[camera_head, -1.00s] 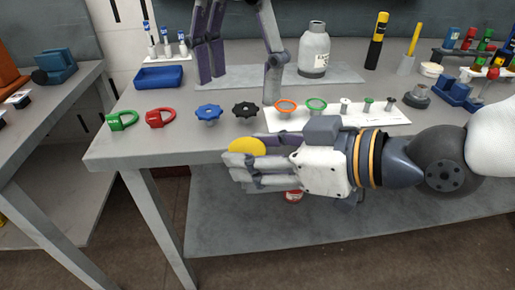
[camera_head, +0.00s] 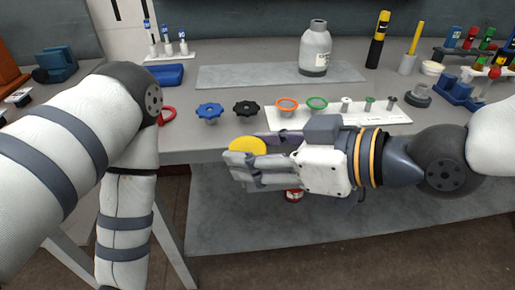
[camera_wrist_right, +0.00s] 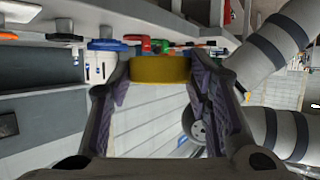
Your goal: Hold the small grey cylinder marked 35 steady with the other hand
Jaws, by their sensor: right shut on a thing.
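My right gripper (camera_head: 240,164) is shut on a yellow-topped round thing (camera_head: 247,145) in front of the table edge. In the right wrist view the yellow round thing (camera_wrist_right: 160,69) sits between the two fingers; the rest of it and any marking cannot be made out. A small grey cylinder with a narrow neck and dark cap (camera_head: 315,50) stands upright on the grey mat at the back of the table, apart from both arms. Its label is too small to read. My left arm comes in from the left and bends down; its gripper is out of view.
The grey mat (camera_head: 225,75) has free room left of the cylinder. A blue knob (camera_head: 209,111), a black knob (camera_head: 246,108) and a white strip (camera_head: 385,118) with rings and small pegs line the front.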

